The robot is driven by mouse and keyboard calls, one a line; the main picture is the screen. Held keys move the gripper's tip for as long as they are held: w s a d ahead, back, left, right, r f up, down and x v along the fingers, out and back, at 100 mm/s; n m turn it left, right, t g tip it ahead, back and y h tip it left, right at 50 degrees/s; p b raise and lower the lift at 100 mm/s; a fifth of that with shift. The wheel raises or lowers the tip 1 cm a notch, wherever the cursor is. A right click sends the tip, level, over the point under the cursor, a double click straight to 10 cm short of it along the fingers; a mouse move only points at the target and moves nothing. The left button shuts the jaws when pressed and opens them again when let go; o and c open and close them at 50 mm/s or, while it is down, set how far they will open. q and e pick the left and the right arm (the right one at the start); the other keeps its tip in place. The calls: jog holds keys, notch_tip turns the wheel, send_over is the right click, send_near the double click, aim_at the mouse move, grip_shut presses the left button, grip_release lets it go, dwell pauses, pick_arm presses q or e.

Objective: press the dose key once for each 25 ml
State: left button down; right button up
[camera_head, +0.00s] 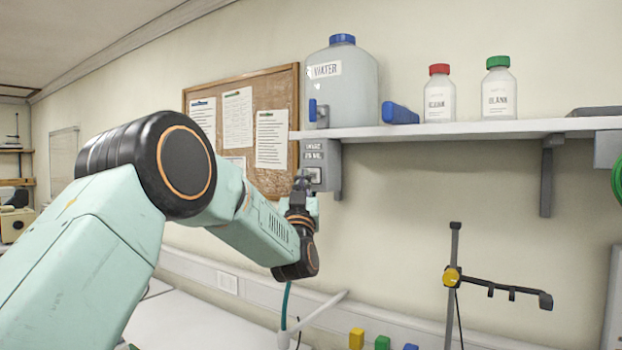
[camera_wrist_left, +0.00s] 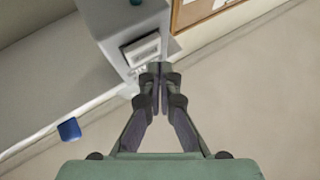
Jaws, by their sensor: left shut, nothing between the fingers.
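A grey dispenser box (camera_head: 333,160) hangs under the left end of the shelf, with a small label on its front. Its pale rectangular key (camera_head: 314,175) sits low on that front, and also shows framed in dark in the left wrist view (camera_wrist_left: 142,49). My left gripper (camera_head: 301,184) is in front of the box, partly covering its lower left. In the left wrist view its fingertips (camera_wrist_left: 160,76) are together, empty, close to the key's edge. I cannot tell whether they touch it. A large water container (camera_head: 345,90) with a blue cap stands above. My right gripper is not in view.
The white shelf (camera_head: 450,129) holds a blue item (camera_head: 398,113), a red-capped bottle (camera_head: 439,97) and a green-capped bottle (camera_head: 498,92). A cork board (camera_head: 220,87) hangs behind my arm. A dark stand (camera_head: 453,285) is at lower right.

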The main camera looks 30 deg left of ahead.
pick_arm(q)
jog(key=shift+s+a+b, duration=0.2)
jog(key=shift+s+b, duration=0.7)
jog(key=shift+s, duration=1.6)
